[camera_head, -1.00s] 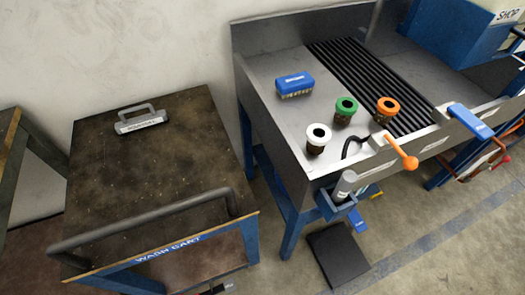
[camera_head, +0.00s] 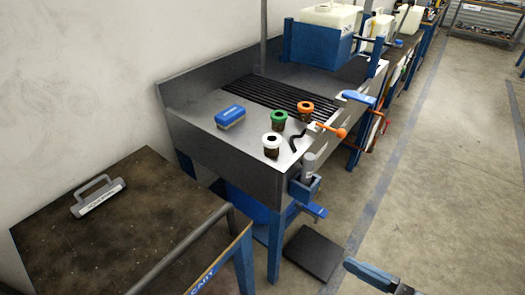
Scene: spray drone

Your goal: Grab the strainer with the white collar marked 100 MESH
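The strainer with the white collar (camera_head: 272,145) stands upright on the steel wash bench (camera_head: 195,118), near its front left edge. Its body below the collar is dark brown, and its marking is too small to read. A strainer with a green collar (camera_head: 279,120) stands just behind it. One with an orange collar (camera_head: 306,110) stands to the right of that, by the black grate.
A blue brush block (camera_head: 230,116) lies left of the strainers. An orange-handled lever (camera_head: 333,129) and a grey cylinder in a blue holder (camera_head: 307,168) are at the bench front. The brown-topped wash cart (camera_head: 120,225) is at lower left. Floor at right is clear.

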